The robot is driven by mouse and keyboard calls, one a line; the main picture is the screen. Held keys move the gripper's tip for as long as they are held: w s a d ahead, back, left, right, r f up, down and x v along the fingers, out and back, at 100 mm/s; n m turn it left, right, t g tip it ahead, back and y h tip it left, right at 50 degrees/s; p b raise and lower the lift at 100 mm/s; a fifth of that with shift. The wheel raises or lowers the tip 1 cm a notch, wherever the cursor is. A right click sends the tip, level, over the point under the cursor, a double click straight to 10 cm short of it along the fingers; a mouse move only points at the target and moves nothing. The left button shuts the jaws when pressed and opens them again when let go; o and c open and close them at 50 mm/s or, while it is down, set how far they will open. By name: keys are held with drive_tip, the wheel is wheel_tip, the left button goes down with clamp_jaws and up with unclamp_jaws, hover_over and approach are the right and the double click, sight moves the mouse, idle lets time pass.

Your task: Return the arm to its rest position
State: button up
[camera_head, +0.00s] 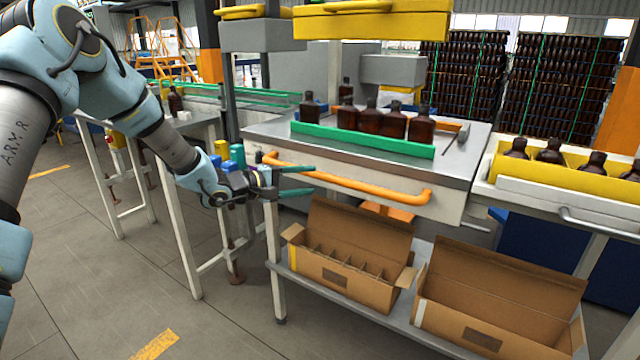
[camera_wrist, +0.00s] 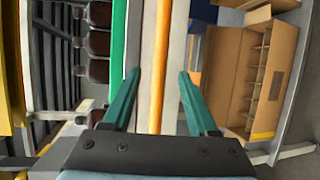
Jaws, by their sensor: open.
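My gripper (camera_head: 296,181) is open and empty, its two green fingers spread apart, in front of the left part of the work table (camera_head: 461,166). In the wrist view my gripper (camera_wrist: 159,88) shows the orange rail (camera_wrist: 160,60) beyond the gap between its fingers. I cannot tell how far the fingers are from the rail. My arm reaches in from the left of the head view. Several amber bottles (camera_head: 370,117) stand upright on the table behind a green strip (camera_head: 362,139).
Below the table, a divided open carton (camera_head: 342,274) and another open carton (camera_head: 497,313) stand on a low shelf (camera_head: 397,325). A yellow tray (camera_head: 565,174) with amber bottles is at the right. Crates of bottles (camera_head: 470,75) are stacked behind. The floor at lower left is clear.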

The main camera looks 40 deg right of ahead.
drive_tip(key=shift+v, duration=1.1)
drive_tip(key=w+a+f+t+y, duration=0.1)
drive_tip(key=w+a+t+y, duration=0.4)
drive_tip(key=a, duration=0.8)
drive_tip(key=w+a+f+t+y, duration=0.1)
drive_tip(key=w+a+t+y, duration=0.35)
drive_tip(key=a, duration=0.95)
drive_tip(key=a+g+y, duration=0.2)
drive_tip(key=a+y, duration=0.2)
drive_tip(key=a, duration=0.8)
drive_tip(key=s+a+r+g+y, duration=0.1)
drive_tip(key=s+a+g+y, duration=0.1)
drive_tip(key=s+a, duration=1.1)
drive_tip(key=shift+s+r+g, duration=0.3)
drive_tip(key=shift+s+g, duration=0.55)
drive_tip(key=shift+s, duration=0.1)
